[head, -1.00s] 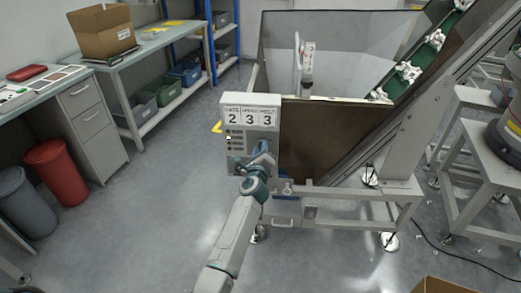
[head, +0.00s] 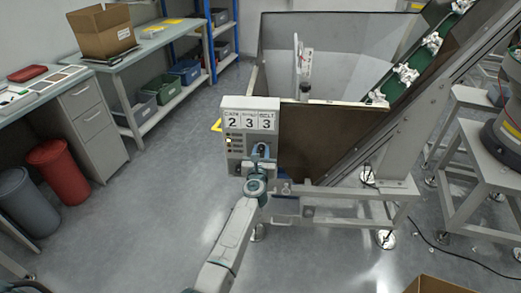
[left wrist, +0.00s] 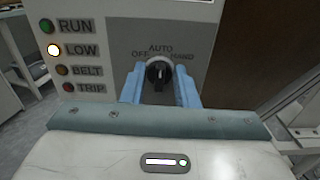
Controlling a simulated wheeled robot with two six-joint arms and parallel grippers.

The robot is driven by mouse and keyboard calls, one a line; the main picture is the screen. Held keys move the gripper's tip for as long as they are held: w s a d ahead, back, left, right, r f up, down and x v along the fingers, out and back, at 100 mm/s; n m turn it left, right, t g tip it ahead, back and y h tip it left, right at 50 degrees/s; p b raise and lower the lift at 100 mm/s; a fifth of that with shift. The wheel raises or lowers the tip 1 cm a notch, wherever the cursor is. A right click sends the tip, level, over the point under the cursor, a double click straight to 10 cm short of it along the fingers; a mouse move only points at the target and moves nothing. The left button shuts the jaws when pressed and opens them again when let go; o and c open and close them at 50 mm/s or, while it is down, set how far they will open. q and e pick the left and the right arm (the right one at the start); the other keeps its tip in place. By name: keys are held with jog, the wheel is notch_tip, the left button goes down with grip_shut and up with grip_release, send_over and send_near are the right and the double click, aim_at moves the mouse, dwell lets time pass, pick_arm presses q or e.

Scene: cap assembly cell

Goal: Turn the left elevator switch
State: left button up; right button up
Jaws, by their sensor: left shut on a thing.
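The switch is a black rotary knob (left wrist: 159,75) on a grey control panel (head: 236,148), under the words AUTO, OFF and HAND. In the left wrist view its grip bar stands about upright, toward AUTO. My left gripper (head: 262,152) is at the panel's lower right in the head view. Its two blue fingers stand on either side of the knob in the left wrist view, shut on it. In the head view the gripper hides the knob. My right gripper is not in view.
Lamps RUN, LOW, BELT and TRIP line the panel's left; LOW (left wrist: 54,50) glows brightly. A hopper (head: 330,140) and inclined conveyor (head: 420,60) with white parts stand behind and right. A workbench and bins (head: 62,170) are left. The floor between is clear.

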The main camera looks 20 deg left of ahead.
pick_arm(q)
jog(key=m+p, duration=0.1)
jog(key=m, duration=0.3)
jog(key=shift+d+m, duration=0.1)
jog(key=shift+m, duration=0.2)
jog(key=shift+d+f+m+p, duration=0.1)
jog(key=shift+m+p, duration=0.75)
jog(key=shift+m, duration=1.05)
jog(key=o, duration=1)
jog(key=p+v, duration=0.1)
jog(key=v, duration=0.9)
jog(key=shift+s+d, duration=0.1)
jog(key=shift+s, duration=0.3)
jog(key=shift+f, duration=0.1)
